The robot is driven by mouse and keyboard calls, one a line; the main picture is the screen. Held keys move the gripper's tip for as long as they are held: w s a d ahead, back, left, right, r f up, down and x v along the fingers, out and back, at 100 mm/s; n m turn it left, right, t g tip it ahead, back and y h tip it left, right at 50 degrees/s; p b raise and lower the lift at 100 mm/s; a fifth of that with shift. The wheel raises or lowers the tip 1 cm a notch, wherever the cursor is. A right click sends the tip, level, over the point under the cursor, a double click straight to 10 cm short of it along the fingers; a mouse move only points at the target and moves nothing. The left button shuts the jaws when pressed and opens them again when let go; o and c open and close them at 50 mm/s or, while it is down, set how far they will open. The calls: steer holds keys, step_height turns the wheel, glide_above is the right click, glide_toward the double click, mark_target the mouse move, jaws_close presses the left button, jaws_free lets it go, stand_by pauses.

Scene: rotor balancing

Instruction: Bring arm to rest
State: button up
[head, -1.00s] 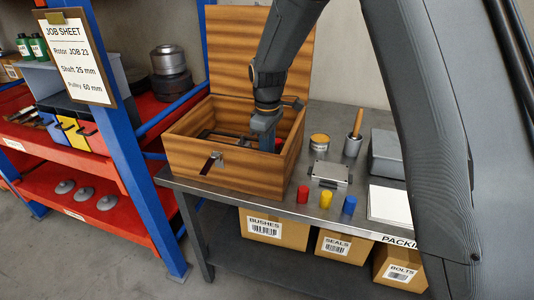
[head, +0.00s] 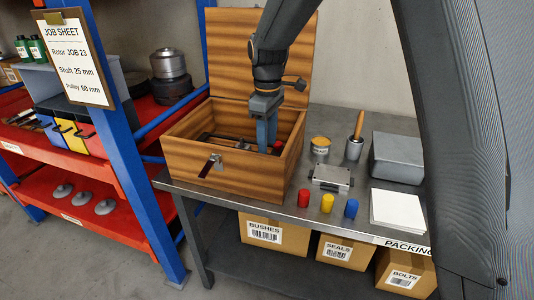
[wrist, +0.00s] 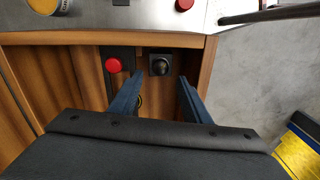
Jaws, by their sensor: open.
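My gripper (head: 266,150) points down into the open wooden box (head: 212,160), with its fingertips below the rim. In the wrist view its two blue fingers (wrist: 160,78) stand apart with nothing between them. Beyond the fingertips, inside the box, are a round red knob-like piece (wrist: 114,65) and a dark square piece with a round black top (wrist: 160,65). My arm comes down from the top of the head view, in front of the raised lid (head: 235,50). Part of the box's inside is hidden by its front wall and my gripper.
The box stands on a grey metal bench (head: 275,205). To its right are a tin (head: 320,150), a cup with a wooden-handled tool (head: 354,148), a grey case (head: 396,158), and red, yellow and blue cylinders (head: 327,202). A blue-framed rack (head: 130,150) stands left.

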steer(key=shift+r, duration=1.2)
